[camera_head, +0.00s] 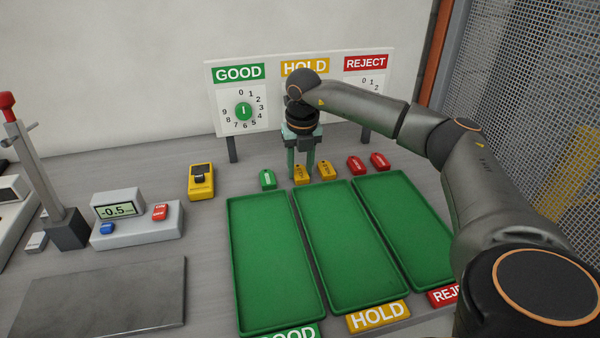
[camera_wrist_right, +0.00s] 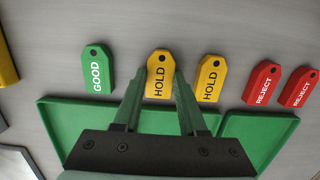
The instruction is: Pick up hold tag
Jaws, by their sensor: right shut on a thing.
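Two yellow hold tags lie on the table behind the green trays. The left hold tag (camera_wrist_right: 159,77) is between the fingers of my right gripper (camera_wrist_right: 161,85), which is shut on it. In the head view this hold tag (camera_head: 301,175) is partly hidden by the right gripper (camera_head: 302,174), which reaches down from above. The second hold tag (camera_head: 326,169) lies just to the right, apart from the fingers; it also shows in the right wrist view (camera_wrist_right: 210,82). My left gripper is not in view.
A green good tag (camera_head: 267,179) lies to the left and red reject tags (camera_head: 357,165) to the right. The hold tray (camera_head: 345,240) is empty, between two other green trays. A sign board (camera_head: 222,115) stands behind. A yellow meter (camera_head: 201,182) sits left.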

